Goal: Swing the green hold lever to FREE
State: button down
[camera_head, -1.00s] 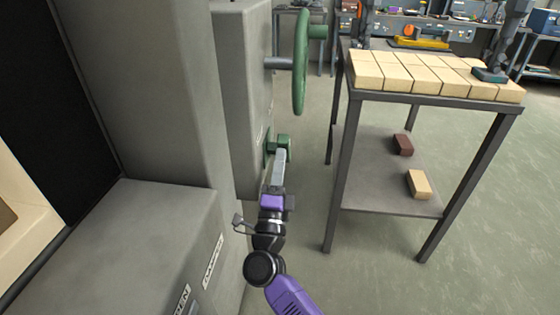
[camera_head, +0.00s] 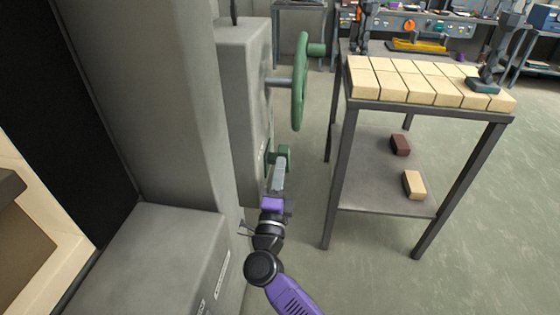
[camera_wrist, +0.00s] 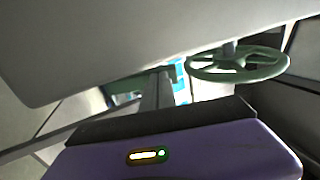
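The green hold lever (camera_head: 281,155) is a small green block low on the grey housing's right side, below the large green handwheel. My gripper (camera_head: 279,177), with a purple body and a pale grey bar at its front, points up at the lever from below. The bar's far end overlaps or meets the green part; I cannot tell whether it grips it. Whether the fingers are open is unclear. No FREE marking is readable.
The green handwheel (camera_head: 300,82) stands out above the lever and also shows in the wrist view (camera_wrist: 238,65). The grey housing (camera_head: 247,110) is close on the left. A metal table (camera_head: 430,108) with pale bricks stands to the right, with floor between.

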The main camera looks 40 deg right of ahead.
aim_at(282, 148)
jog(key=r+g+y+p, duration=0.1)
jog(key=p, duration=0.4)
jog(key=r+g+y+p, duration=0.1)
jog(key=p, duration=0.4)
jog(key=d+y+p, duration=0.1)
jog(key=p, duration=0.4)
jog(key=shift+w+r+g+y, duration=0.3)
jog(key=shift+w+r+g, duration=0.05)
jog(key=shift+r+g, duration=0.05)
jog(key=shift+w+d+r+p, duration=0.2)
jog(key=shift+r+p, duration=0.05)
jog(key=shift+p, duration=0.95)
jog(key=shift+w+d+r+p, duration=0.3)
jog(key=shift+w+d+p, duration=0.2)
jog(key=shift+d+p, duration=0.2)
jog(key=shift+r, duration=0.1)
notch_tip(282, 148, up, 20)
jog(key=p, duration=0.4)
jog(key=shift+a, duration=0.1)
